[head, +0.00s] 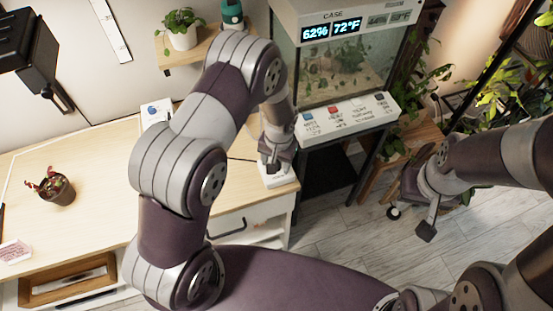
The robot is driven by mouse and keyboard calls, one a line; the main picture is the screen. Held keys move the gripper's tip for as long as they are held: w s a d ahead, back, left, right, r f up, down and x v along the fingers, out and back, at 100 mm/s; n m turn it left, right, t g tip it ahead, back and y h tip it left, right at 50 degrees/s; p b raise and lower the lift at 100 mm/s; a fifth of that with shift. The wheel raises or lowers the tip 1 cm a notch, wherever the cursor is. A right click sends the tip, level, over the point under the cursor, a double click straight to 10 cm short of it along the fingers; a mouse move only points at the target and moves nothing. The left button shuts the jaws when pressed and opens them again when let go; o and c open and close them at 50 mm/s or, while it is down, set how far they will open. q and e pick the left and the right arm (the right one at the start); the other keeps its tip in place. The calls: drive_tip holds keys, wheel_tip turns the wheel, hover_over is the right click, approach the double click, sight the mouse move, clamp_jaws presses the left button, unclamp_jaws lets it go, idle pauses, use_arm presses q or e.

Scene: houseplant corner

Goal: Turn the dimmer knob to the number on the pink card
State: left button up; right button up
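A small pale box (279,180) sits at the right front corner of the wooden desk, with a thin dark cable beside it. My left gripper (273,162) points down over this box, at or just above its top. The gripper covers the box's top, so no knob or dial marks show, and I cannot tell whether it touches or grips anything. A pale pink card (14,251) with small writing lies at the desk's left edge; its number is too small to read. My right gripper (420,207) hangs empty over the floor at the right, its fingers apart.
A potted plant (60,190) stands on the desk's left. A white-and-blue card (156,112) stands at the back. A glass case (345,70) with a display reading 62% and 72°F is beyond the desk's right end. Plants (495,90) crowd the right; open floor (340,235) lies in front.

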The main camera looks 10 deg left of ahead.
use_arm(q)
drive_tip(key=shift+c, duration=0.3)
drive_tip(key=c, duration=1)
drive_tip(key=shift+f+n, duration=0.1)
drive_tip(key=shift+n, duration=0.3)
drive_tip(key=shift+w+n+b, duration=0.1)
drive_tip(key=shift+n+b, duration=0.5)
drive_tip(key=shift+n, duration=0.4)
drive_tip(key=n, duration=0.2)
drive_tip(key=shift+n+b, duration=0.35)
drive_tip(key=shift+n, duration=0.05)
drive_tip(key=n, duration=0.3)
drive_tip(key=shift+n+b, duration=0.35)
drive_tip(key=shift+n, duration=1.15)
drive_tip(key=shift+w, duration=0.1)
